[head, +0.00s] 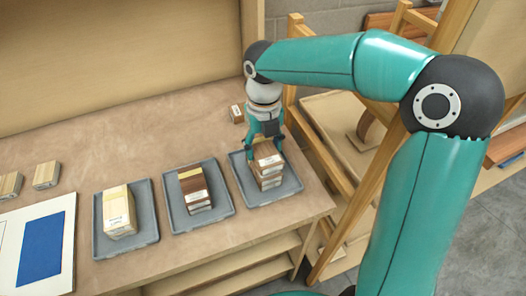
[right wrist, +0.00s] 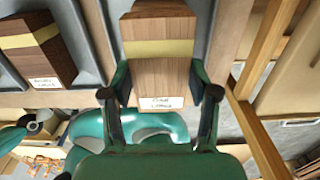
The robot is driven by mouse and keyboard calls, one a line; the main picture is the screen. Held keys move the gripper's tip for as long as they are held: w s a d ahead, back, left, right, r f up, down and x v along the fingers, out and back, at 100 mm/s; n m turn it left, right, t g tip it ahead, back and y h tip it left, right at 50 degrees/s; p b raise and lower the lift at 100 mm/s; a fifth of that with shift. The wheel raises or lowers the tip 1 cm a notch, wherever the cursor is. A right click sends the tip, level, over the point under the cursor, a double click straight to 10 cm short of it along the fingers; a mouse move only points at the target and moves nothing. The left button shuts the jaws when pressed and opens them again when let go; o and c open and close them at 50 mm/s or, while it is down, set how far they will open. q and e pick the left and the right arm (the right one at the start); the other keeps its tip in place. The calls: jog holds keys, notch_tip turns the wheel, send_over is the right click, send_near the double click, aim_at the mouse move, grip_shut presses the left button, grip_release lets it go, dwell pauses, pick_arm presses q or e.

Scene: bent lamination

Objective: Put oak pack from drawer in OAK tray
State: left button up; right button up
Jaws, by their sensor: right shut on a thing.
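My right gripper (head: 266,145) is over the right-hand grey tray (head: 292,184) in the head view. It is shut on a brown wooden pack (head: 268,161) with a white label. In the right wrist view this pack (right wrist: 160,72) sits between both fingers and shows brown wood, a pale band and a label too small to read surely. My left gripper is not in view.
The middle tray (head: 222,211) holds a dark pack (head: 196,196), and the left tray (head: 101,245) holds a pale pack (head: 118,214). Small wood blocks (head: 46,175) and a blue-patched board (head: 42,248) lie left. A wooden frame (head: 318,160) stands right of the bench.

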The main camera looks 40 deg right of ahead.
aim_at(263, 149)
jog(key=shift+f, duration=1.05)
jog(key=shift+f, duration=0.1)
jog(key=o, duration=1.2)
notch_tip(263, 149, up, 12)
jog(key=shift+p, duration=0.45)
